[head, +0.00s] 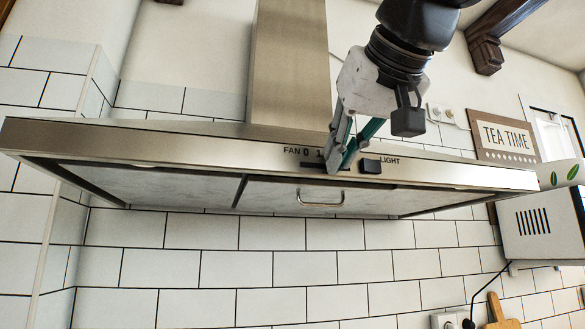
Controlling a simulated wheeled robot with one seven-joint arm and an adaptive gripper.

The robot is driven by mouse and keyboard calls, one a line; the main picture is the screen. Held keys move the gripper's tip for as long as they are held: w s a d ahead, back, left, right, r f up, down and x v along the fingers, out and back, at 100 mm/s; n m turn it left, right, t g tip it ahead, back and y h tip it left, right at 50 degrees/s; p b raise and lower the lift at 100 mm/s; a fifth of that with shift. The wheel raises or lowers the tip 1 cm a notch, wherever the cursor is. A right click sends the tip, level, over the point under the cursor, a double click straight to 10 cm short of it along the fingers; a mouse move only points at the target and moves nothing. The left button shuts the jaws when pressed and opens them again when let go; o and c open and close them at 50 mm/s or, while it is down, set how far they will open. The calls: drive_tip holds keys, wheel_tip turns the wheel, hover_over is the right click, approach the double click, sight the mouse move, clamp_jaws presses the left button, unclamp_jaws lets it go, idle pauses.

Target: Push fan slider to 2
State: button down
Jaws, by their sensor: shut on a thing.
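The fan slider's dark slot (311,165) is on the front face of the steel range hood (140,133), under the printed label FAN 0 1. My gripper (338,168) comes down from the upper right, and its two fingers are at the right end of the visible slot. It is shut on the fan slider's knob, which the fingers hide. The fingers also cover the scale to the right of 1, so no 2 is visible and the exact slider position cannot be read.
A black LIGHT switch (370,166) sits just right of the fingers on the hood face. Below are a metal filter handle (321,198) and white wall tiles. A TEA TIME sign (506,137) and a white appliance (541,222) are at the right.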

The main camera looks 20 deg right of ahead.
drive_tip(key=c, duration=1.7)
unclamp_jaws()
drive_tip(key=v, duration=1.2)
